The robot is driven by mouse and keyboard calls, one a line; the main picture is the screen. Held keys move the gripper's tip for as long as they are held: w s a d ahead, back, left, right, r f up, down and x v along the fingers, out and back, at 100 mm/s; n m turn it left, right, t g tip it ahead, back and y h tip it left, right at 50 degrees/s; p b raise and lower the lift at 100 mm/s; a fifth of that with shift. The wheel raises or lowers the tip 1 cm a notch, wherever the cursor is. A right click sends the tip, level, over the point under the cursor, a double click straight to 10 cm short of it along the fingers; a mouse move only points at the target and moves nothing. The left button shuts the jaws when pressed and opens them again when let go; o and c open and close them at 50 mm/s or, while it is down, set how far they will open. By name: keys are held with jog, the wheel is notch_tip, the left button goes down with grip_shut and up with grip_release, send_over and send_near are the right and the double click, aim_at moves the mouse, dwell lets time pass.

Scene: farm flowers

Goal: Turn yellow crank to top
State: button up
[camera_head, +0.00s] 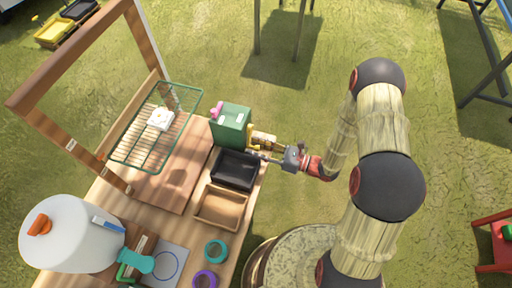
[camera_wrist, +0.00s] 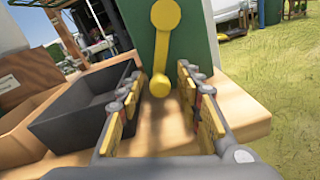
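The yellow crank (camera_wrist: 163,45) is on the face of a green box (camera_wrist: 198,40) in the wrist view. Its pivot is at the top, and its arm hangs down to a round knob (camera_wrist: 160,86) at the bottom. My gripper (camera_wrist: 160,78) is open, with one finger on each side of the knob. I see gaps between the knob and both fingers. In the head view the green box (camera_head: 230,124) stands at the table's right edge. My gripper (camera_head: 268,156) reaches in from its right, and the crank is small and partly hidden there.
A black tray (camera_head: 236,169) and a wooden tray (camera_head: 218,207) sit below the green box in the head view. A green wire rack (camera_head: 188,120) is to its left. A white tank (camera_head: 72,235) stands lower left. Grass lies open to the right.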

jog(key=n+b, duration=0.1)
jog(key=w+b, duration=0.1)
jog(key=shift+d+f+n+b, duration=0.2)
jog(key=shift+f+n+b, duration=0.2)
jog(key=shift+w+d+f+n+b, duration=0.15)
jog(key=shift+w+n+b, duration=0.4)
jog(key=shift+n+b, duration=0.4)
jog(key=shift+w+d+n+b, duration=0.1)
jog(key=shift+w+n+b, duration=0.15)
jog(key=shift+b, duration=0.3)
jog(key=shift+d, duration=0.35)
jog(key=p+v, duration=0.2)
jog(key=v, duration=0.5)
jog(key=s+a+r+n+g+h+p, duration=0.1)
jog(key=s+a+r+n+g, duration=0.1)
jog(key=s+r+n+g, duration=0.4)
jog(key=s+a+r+n+g+h+p, duration=0.15)
jog(key=r+n, duration=0.25)
jog(key=r, duration=0.4)
jog(key=s+d+r+n+h+p, duration=0.3)
jog(key=s+d+r+n+h, duration=0.2)
jog(key=s+r+n+h, duration=0.3)
jog(key=shift+r+h+p, duration=0.3)
jog(key=shift+r+h, duration=0.25)
jog(key=shift+r, duration=1.55)
